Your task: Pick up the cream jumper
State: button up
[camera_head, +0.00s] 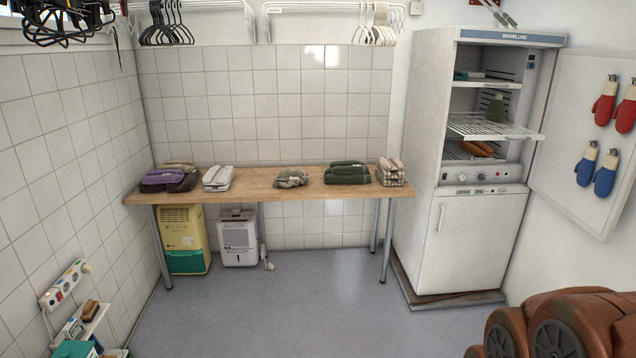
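A folded cream-grey garment (218,179), which looks like the cream jumper, lies on the wooden table (258,187) against the back wall. It is second from the left in a row of folded clothes, with clear gaps on both sides. A plaid, partly cream stack (390,174) lies at the table's right end. My gripper is not in view.
Also on the table are a purple and dark pile (169,180), a mottled bundle (291,178) and a dark green pile (347,173). Two dehumidifiers stand below. A white cabinet (469,240) stands right. The floor (290,315) before the table is clear.

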aim_at(288, 178)
jog(key=u, duration=0.15)
jog(key=i, duration=1.75)
jog(key=u, duration=0.5)
jog(key=i, duration=2.25)
jog(key=u, duration=0.3)
